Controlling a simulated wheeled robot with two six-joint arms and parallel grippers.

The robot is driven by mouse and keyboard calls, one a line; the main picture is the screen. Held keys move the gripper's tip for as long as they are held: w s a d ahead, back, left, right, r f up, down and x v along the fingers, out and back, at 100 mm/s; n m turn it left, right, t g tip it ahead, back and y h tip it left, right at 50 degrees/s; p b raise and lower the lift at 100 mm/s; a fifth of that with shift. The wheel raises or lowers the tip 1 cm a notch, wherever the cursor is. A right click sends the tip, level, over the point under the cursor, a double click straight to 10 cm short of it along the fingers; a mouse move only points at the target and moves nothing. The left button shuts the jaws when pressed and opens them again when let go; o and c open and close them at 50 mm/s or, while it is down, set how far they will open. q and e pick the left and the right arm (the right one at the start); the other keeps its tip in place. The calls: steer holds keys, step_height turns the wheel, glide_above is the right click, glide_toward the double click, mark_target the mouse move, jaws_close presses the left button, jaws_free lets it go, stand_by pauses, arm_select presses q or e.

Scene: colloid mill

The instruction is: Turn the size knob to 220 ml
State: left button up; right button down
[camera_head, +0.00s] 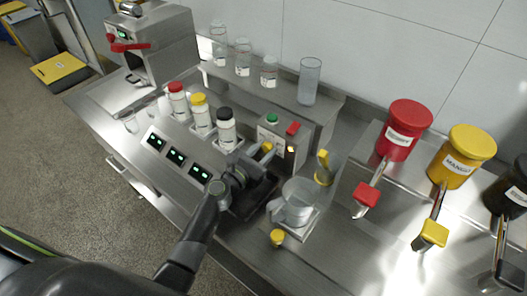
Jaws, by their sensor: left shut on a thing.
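A metal control box (283,145) stands at the middle of the bench, with a green button (272,119) and a red switch (292,129) on it. A small yellow knob (267,147) shows on its front, partly hidden by my left gripper. My left gripper (261,157) reaches in from the lower left, with its fingers at the knob and shut on it. The box's markings are too small to read, so the knob's setting cannot be told. My right gripper is not in view.
A clear jug (292,203) stands on a small plate right of my arm. Bottles with red, yellow and black lids (227,130) stand left of the box, behind lit displays (176,156). Red and yellow dispensers (401,130) stand at the right.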

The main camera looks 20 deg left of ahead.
arm_select(q)
steer(key=m+b, duration=0.2)
steer(key=m, duration=0.4)
steer(key=shift+f+b, duration=0.15)
steer(key=shift+b, duration=0.2)
steer(key=m+b, duration=0.2)
steer(key=m, duration=0.2)
steer(key=shift+m, duration=0.3)
steer(key=o, duration=1)
steer(key=shift+c, duration=0.2)
